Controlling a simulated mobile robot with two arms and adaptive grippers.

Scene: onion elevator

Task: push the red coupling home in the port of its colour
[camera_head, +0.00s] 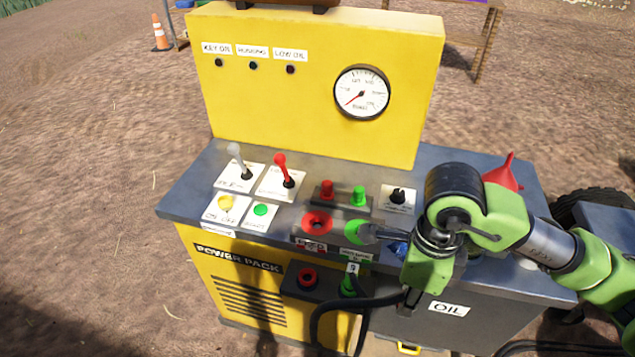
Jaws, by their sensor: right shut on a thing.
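My right gripper (408,290) is at the front of the power pack, right of the ports, partly hidden by its own wrist. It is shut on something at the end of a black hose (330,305). I take this for the red coupling, but its body is hidden. A red port (307,278) with an open dark centre is on the lower front block, left of the gripper and apart from it. Another red ring (318,223) is on the top panel. A green coupling (348,285) sits beside the lower red port. My left gripper is out of view.
The yellow panel (300,110) with a gauge (361,93) rises behind. A grey lever (238,160), a red lever (284,170) and red and green caps (342,193) stand on the top. A red funnel (503,173) is at the right. The ground at left is clear.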

